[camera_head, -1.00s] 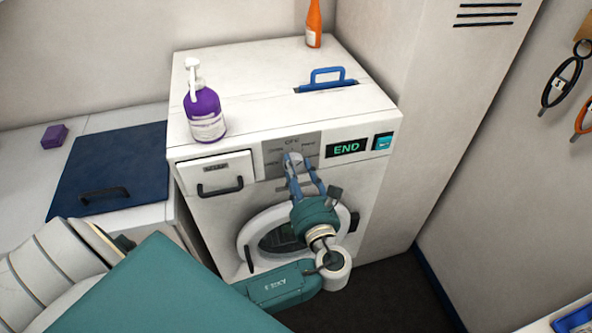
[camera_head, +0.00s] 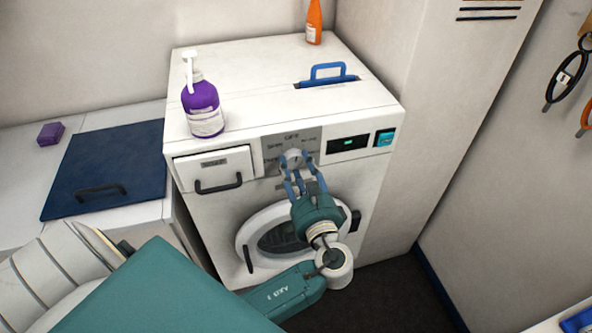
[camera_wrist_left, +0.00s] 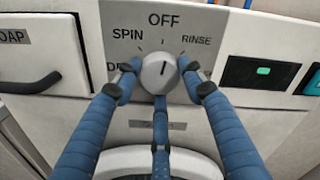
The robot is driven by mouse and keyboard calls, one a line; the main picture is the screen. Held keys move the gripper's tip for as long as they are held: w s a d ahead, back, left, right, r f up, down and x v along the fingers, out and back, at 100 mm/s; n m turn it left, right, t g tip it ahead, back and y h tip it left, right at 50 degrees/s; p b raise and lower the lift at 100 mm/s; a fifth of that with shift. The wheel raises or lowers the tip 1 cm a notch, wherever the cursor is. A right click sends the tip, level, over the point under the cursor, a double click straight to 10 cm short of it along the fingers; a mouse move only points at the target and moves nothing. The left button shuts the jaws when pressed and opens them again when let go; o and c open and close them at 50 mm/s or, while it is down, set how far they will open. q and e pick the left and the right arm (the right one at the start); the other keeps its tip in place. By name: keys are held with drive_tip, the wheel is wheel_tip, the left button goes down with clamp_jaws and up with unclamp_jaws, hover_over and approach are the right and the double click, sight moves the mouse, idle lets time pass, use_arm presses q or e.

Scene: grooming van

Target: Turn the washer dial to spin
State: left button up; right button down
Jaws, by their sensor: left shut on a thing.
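The washer dial (camera_head: 293,157) is a round pale knob on the grey panel of the white washer (camera_head: 374,180). In the left wrist view the dial (camera_wrist_left: 159,74) sits below the word OFF, with SPIN at its upper left and RINSE at its upper right. A short dark mark on its face points about upward, toward OFF. My left gripper (camera_head: 295,166) is shut on the dial. In the left wrist view its blue fingers (camera_wrist_left: 160,80) hold the dial from the left, right and below. A label at the left is partly hidden by a finger. My right gripper is not in view.
A soap drawer (camera_head: 213,165) with a dark handle is left of the dial. A small display (camera_head: 347,143) and a teal button (camera_head: 384,138) are to its right. The round door (camera_head: 270,225) is below. A purple pump bottle (camera_head: 202,105) stands on top.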

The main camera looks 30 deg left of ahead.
use_arm(q)
drive_tip(key=n+b, duration=0.1)
drive_tip(key=f+n+b, duration=0.1)
drive_tip(key=shift+d+n, duration=0.15)
drive_tip(key=shift+n, duration=0.25)
drive_tip(key=n+b, duration=0.3)
drive_tip(key=shift+n, duration=0.3)
drive_tip(key=n+b, duration=0.2)
drive_tip(key=shift+r+n, duration=0.1)
drive_tip(key=shift+n, duration=0.3)
drive_tip(key=shift+r+n+b, duration=0.2)
drive_tip(key=shift+n+b, duration=0.5)
drive_tip(key=shift+b, duration=0.1)
drive_tip(key=shift+w+r, duration=0.1)
drive_tip(key=o, duration=1.2)
drive_tip(key=shift+d+r, duration=0.1)
drive_tip(key=shift+c, duration=0.2)
